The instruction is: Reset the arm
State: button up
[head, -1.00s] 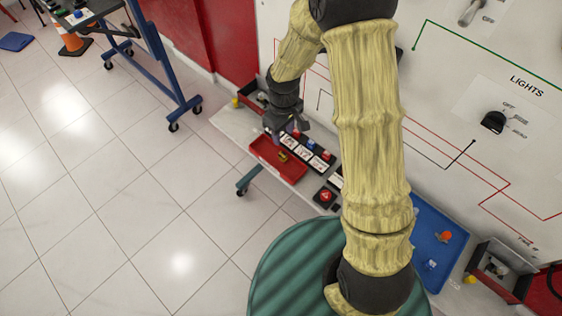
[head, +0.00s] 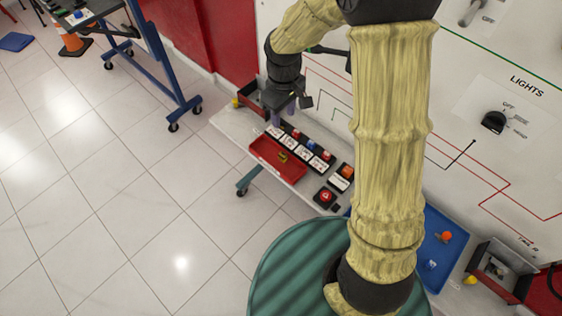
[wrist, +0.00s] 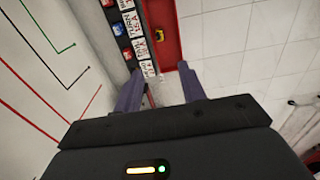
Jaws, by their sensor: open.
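My gripper (head: 290,112) is at the far end of my arm, in the upper middle of the head view, above the shelf (head: 231,122) along the wall panel. In the wrist view my gripper (wrist: 160,90) has its two fingers spread apart with nothing between them. It is apart from the red tray (head: 262,158) and the row of labelled blocks (head: 297,150) beneath it. My arm's yellow-sleeved links cover part of the panel.
A yellow piece lies in the red tray. A red button box (head: 325,196) stands beside it. A blue tray (head: 408,270) and an open grey bin (head: 497,270) are at lower right. The panel carries a light switch knob (head: 493,122).

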dwell(0.4)
jog(key=s+d+r+m+t+p, duration=0.1)
jog(key=s+d+r+m, duration=0.2)
jog(key=s+d, duration=0.3)
jog(key=s+d+r+m+t+p, duration=0.1)
jog(key=s+d+r+m+p, duration=0.1)
jog(key=s+d+r+m, duration=0.2)
jog(key=s+d+m, duration=0.2)
jog(key=shift+s+d+r+t, duration=0.3)
jog(key=shift+s, duration=0.05)
jog(key=shift+c, duration=0.5)
jog(key=shift+w+a, duration=0.1)
dwell(0.4)
